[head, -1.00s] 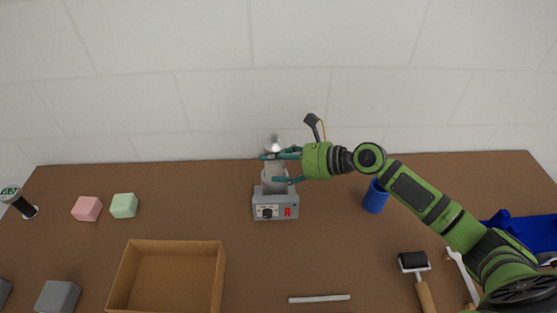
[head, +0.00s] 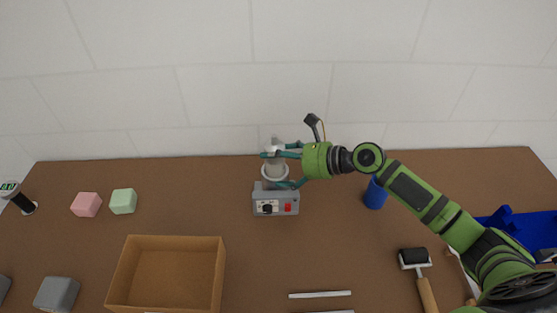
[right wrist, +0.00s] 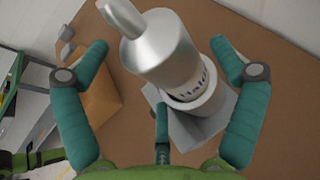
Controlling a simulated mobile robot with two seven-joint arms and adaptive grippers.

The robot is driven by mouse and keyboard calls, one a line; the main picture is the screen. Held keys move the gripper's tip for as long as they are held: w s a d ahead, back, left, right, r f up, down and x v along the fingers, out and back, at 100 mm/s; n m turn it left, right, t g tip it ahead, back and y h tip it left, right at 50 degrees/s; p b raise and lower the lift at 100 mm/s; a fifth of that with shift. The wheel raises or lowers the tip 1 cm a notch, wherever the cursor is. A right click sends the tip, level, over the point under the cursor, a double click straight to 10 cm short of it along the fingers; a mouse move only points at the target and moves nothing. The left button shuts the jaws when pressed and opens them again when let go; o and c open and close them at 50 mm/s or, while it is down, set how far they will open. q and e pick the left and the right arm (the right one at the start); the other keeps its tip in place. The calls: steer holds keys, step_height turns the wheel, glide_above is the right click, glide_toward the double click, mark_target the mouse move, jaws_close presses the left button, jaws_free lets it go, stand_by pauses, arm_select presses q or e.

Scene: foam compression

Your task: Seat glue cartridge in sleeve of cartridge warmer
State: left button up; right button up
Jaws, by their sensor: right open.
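The silver glue cartridge (right wrist: 160,52) has dark lettering and a narrow nozzle. Its lower end is inside the light grey sleeve (right wrist: 207,107) of the cartridge warmer; how deep it sits I cannot tell. In the head view the cartridge (head: 275,148) stands above the sleeve rim (head: 275,178), partly hidden by my fingers. The grey warmer box (head: 275,203) has a dark knob and a red switch. My right gripper (head: 282,167) is open, its teal fingers spread around the cartridge and sleeve, with gaps beside the cartridge in the wrist view. My left gripper is not in view.
A blue cup (head: 375,195) stands right of the warmer, under my right arm. An open cardboard box (head: 224,275) is at front left. Pink (head: 86,204) and green (head: 123,201) blocks lie left. A white bar (head: 320,294) and a roller (head: 414,259) lie in front.

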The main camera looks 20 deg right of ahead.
steer(key=shift+f, duration=0.1)
steer(key=v, duration=1.2)
